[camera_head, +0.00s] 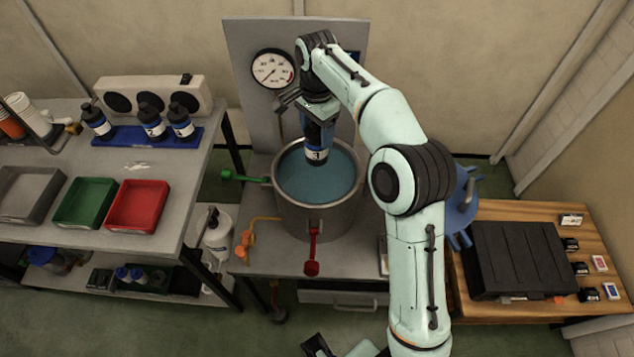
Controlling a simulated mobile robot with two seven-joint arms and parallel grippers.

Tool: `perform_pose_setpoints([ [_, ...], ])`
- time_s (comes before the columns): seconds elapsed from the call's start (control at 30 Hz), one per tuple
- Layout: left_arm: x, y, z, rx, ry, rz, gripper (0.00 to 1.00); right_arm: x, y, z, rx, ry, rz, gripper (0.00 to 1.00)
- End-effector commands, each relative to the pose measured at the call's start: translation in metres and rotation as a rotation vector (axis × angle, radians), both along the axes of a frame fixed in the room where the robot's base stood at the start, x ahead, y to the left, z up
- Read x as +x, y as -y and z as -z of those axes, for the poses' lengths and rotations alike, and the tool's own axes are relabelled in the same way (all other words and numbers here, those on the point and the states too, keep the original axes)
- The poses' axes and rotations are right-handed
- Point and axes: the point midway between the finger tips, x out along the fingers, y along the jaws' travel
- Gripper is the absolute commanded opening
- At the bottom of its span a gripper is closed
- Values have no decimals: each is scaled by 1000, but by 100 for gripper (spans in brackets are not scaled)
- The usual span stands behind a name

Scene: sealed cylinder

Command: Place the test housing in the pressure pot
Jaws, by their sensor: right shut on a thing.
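The test housing (316,140) is a dark cylinder with a blue band and a white label reading 3. It hangs roughly upright over the pressure pot (315,212), a grey metal pot with blue liquid inside. My right gripper (312,108) is shut on the housing's upper end, and the arm partly hides the grip. The housing's lower end is over the liquid; I cannot tell whether it touches the surface.
A green handle (240,176), an orange valve (246,240) and a red handle (312,252) surround the pot. A pressure gauge (273,69) is behind it. Several bottles stand on a blue rack (128,138) at left. A blue lid-like part (462,205) is at right, partly hidden.

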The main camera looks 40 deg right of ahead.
Motion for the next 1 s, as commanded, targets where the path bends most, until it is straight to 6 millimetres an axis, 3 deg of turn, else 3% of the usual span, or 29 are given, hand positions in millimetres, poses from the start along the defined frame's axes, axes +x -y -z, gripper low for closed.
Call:
perform_pose_setpoints([
  [0.1,-4,0,12,0,-6,0,43,-2,0,34,0,-6,1,0],
  [0.4,-9,0,26,0,-10,-1,43,-1,0,106,2,-4,-1,0],
  [0.67,-9,0,28,0,-11,-1,43,0,0,129,0,-1,0,0],
  [1.0,-11,0,35,0,-13,0,43,-1,0,180,0,-2,0,0],
])
